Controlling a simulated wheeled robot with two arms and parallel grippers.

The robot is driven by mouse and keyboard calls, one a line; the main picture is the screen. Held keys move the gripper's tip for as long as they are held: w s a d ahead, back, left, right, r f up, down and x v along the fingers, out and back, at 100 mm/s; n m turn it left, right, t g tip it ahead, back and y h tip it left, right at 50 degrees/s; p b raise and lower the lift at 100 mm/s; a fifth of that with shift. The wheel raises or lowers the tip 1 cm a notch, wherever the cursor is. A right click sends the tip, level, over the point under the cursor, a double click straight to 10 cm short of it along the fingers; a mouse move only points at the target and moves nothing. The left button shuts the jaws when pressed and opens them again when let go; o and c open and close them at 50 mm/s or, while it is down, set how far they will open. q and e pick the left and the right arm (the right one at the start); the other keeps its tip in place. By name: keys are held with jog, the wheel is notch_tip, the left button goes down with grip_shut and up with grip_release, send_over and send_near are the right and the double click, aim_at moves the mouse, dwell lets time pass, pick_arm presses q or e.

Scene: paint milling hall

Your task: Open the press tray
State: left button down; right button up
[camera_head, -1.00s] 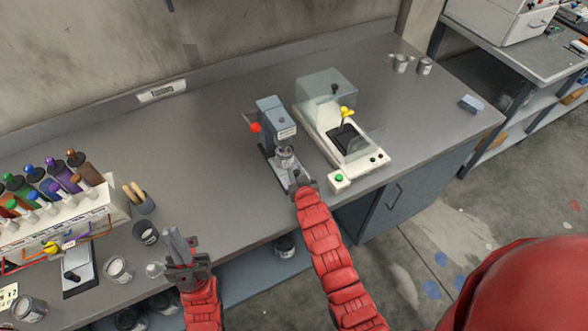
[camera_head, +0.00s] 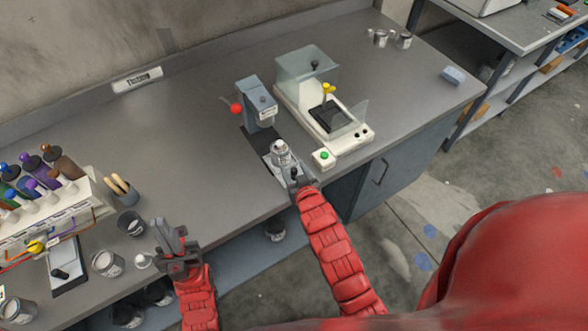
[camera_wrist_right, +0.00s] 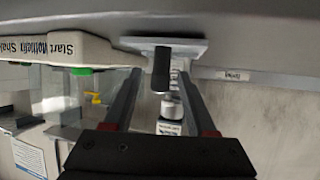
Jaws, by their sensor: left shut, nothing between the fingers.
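The press (camera_head: 255,103) is a grey-blue block with a red ball lever on the bench. Its tray (camera_head: 268,143) extends from under the press toward the bench's front edge, with a silver pot (camera_head: 281,154) on it. My right gripper (camera_head: 294,181) is at the tray's front end. In the right wrist view, its fingers (camera_wrist_right: 160,75) stand apart on either side of the black tray handle (camera_wrist_right: 161,69), with gaps visible on both sides. My left gripper (camera_head: 170,235) is shut and empty near the bench's front edge, left of the press.
A white machine (camera_head: 340,140) with a clear cover and green button stands right of the press. A rack of coloured bottles (camera_head: 50,205), a grey cup (camera_head: 122,192) and small pots are on the left. Bench between cup and press is clear.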

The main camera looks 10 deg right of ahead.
jog(key=b+v, duration=0.1)
jog(key=v, duration=0.2)
jog(key=b+v, duration=0.1)
jog(key=v, duration=0.2)
jog(key=shift+f, duration=0.25)
jog(key=p+v, duration=0.7)
jog(key=v, duration=0.4)
jog(key=shift+s+r, duration=0.25)
